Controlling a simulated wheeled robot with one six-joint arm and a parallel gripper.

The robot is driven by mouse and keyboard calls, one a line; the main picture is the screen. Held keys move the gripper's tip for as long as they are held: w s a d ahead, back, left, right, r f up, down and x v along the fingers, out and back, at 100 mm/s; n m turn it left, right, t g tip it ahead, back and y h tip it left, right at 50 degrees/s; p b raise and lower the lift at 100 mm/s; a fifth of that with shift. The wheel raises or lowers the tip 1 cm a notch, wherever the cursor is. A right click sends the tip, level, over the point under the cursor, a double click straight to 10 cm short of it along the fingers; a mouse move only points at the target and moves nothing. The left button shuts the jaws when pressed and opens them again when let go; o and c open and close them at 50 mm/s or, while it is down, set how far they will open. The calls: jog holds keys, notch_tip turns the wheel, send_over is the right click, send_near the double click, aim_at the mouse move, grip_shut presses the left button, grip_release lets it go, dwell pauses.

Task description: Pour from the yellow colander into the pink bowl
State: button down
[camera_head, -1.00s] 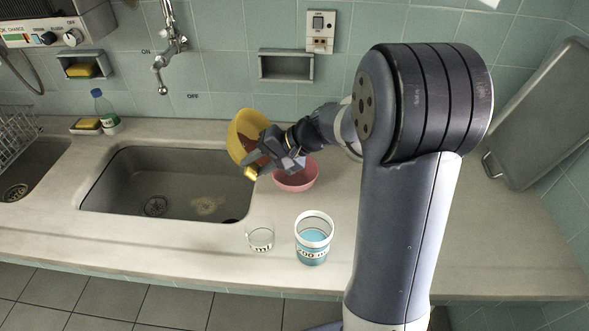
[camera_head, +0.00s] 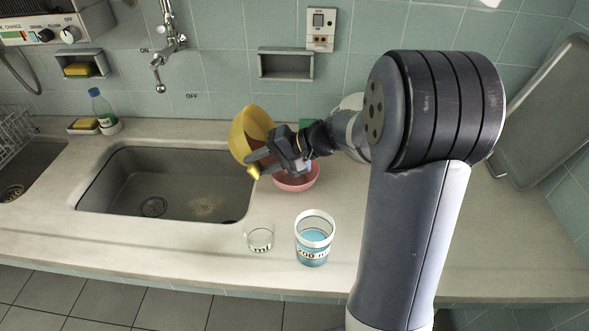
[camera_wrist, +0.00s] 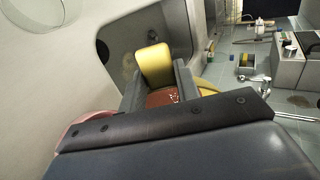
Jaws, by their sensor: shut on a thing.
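The yellow colander (camera_head: 243,130) is held tilted above the counter, beside the right end of the sink. My gripper (camera_head: 262,160) is shut on it at its near side. In the wrist view a yellow part of the colander (camera_wrist: 154,64) shows between my fingers, and something reddish brown (camera_wrist: 162,97) shows inside it. The pink bowl (camera_head: 298,183) stands upright on the counter, below and to the right of my gripper, partly hidden by it. A pink edge of the bowl (camera_wrist: 75,130) shows in the wrist view. I cannot see the bowl's contents clearly.
A clear glass (camera_head: 260,239) and a cup with blue contents (camera_head: 314,240) stand near the counter's front. The sink (camera_head: 165,185) lies to the left, with a tap (camera_head: 165,55) above. Something green (camera_head: 305,124) stands behind my gripper.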

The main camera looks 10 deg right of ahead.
jog(key=shift+s+d+f+t+y+b, duration=0.1)
jog(key=shift+d+f+t+y+b, duration=0.25)
jog(key=shift+b, duration=0.3)
jog(key=shift+s+d+r+y+b, duration=0.2)
jog(key=shift+d+r+y+b, duration=0.1)
jog(key=shift+d+y+b, duration=0.4)
dwell(0.3)
jog(key=shift+s+d+y, duration=0.1)
jog(key=shift+d+y, duration=0.1)
jog(key=shift+y, duration=0.15)
jog(key=shift+s+d+r+t+y+b, duration=0.1)
jog(key=shift+s+d+t+y+b, duration=0.15)
jog(key=shift+d+y+b, duration=0.3)
jog(key=shift+d, duration=0.3)
jog(key=shift+s+d, duration=0.1)
jog(key=shift+d, duration=0.1)
jog(key=shift+s+d+t+y+b, duration=0.2)
jog(key=shift+d+y+b, duration=0.35)
jog(key=shift+b, duration=0.6)
jog(key=shift+s+d+t+y+b, duration=0.1)
jog(key=shift+d+t+y+b, duration=0.25)
jog(key=shift+y+b, duration=0.6)
jog(key=shift+s+d+t+y+b, duration=0.15)
jog(key=shift+d+y+b, duration=0.35)
jog(key=shift+b, duration=0.85)
